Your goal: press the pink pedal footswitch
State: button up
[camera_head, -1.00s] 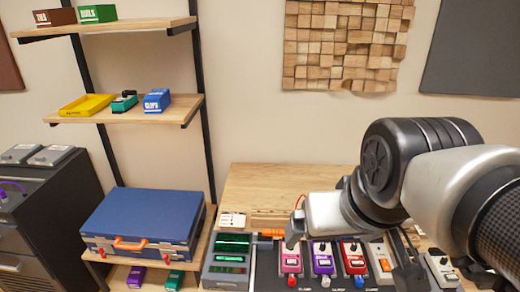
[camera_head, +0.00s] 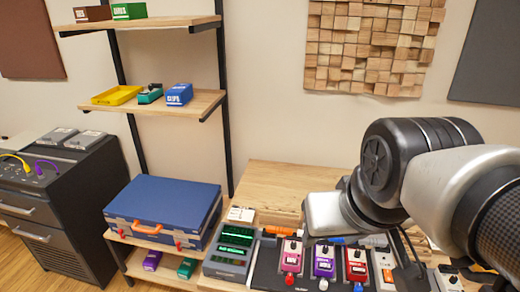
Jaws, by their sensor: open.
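The pink pedal (camera_head: 291,257) stands on the dark pedalboard at the bottom of the picture, left of a purple pedal (camera_head: 324,262). Its small footswitch (camera_head: 289,280) shows as a red cap at its near end. My gripper (camera_head: 308,233) hangs just above and slightly right of the pink pedal's far end, apart from the footswitch. The gripper is open and empty. Its fingertips are mostly hidden behind its pale body, so its height over the pedal is hard to tell.
A red pedal (camera_head: 356,266) and a white pedal (camera_head: 384,267) stand farther right. A grey unit with green displays (camera_head: 229,252) is on the left. A blue case (camera_head: 165,205) lies on the shelf beyond. The wooden table top (camera_head: 270,185) behind is largely bare.

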grip_shut()
dwell(1.3)
